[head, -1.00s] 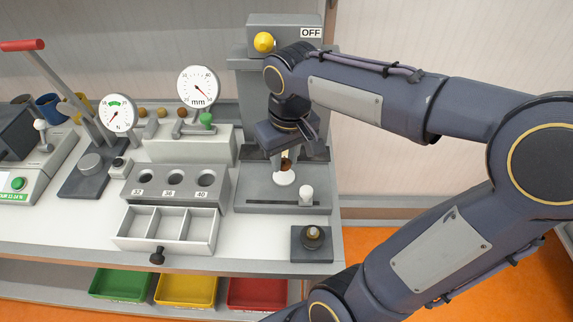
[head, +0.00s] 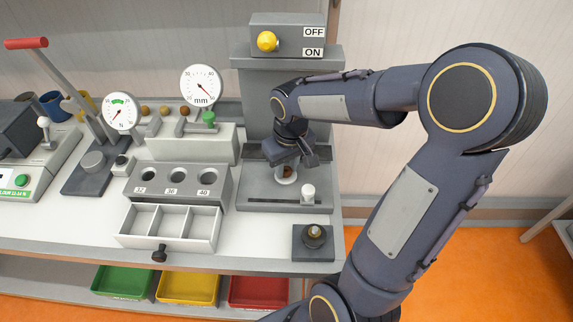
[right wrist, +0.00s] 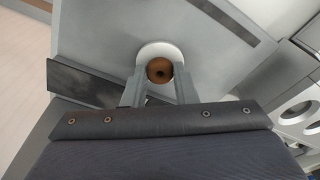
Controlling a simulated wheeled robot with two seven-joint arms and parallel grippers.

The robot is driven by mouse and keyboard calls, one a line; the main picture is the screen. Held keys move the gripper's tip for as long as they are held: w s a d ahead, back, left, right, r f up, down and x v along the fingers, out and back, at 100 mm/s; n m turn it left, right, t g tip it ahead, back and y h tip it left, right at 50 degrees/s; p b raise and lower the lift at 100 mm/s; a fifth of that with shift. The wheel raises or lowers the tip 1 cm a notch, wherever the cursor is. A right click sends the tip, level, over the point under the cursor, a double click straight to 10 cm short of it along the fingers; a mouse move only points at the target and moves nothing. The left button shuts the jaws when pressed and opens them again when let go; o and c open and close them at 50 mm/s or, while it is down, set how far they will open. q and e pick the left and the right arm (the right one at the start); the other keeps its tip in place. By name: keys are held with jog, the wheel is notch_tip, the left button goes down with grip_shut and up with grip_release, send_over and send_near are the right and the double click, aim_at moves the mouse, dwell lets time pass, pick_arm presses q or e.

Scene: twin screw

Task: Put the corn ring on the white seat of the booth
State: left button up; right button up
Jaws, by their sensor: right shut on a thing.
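The corn ring (head: 287,171) is a small brown ring with a dark hole. My right gripper (head: 291,163) is shut on it, with one finger on each side in the right wrist view (right wrist: 159,82). There the ring (right wrist: 159,70) lies in front of the round white seat (right wrist: 160,46), whose rim shows around its upper side. In the head view the white seat (head: 285,180) is just below the ring, on the base of the grey booth (head: 265,198). I cannot tell whether ring and seat touch. My left gripper is not in view.
A white knob (head: 308,191) stands on the booth base, right of the seat. A yellow button (head: 267,41) is on top by OFF and ON labels. A grey block with numbered holes (head: 176,182) and a white divided tray (head: 170,227) stand to the left.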

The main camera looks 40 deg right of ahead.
jog(key=shift+f, duration=0.15)
jog(key=o, duration=0.7)
jog(key=shift+o, duration=0.2)
notch_tip(320, 180, up, 11)
jog(key=s, duration=0.1)
jog(key=s+a+f+t+y, duration=0.4)
jog(key=s+a, duration=0.7)
jog(key=s, duration=0.2)
jog(key=shift+s+a+f+m+p, duration=0.2)
jog(key=shift+s+f+m+p, duration=0.1)
jog(key=shift+s+f, duration=0.1)
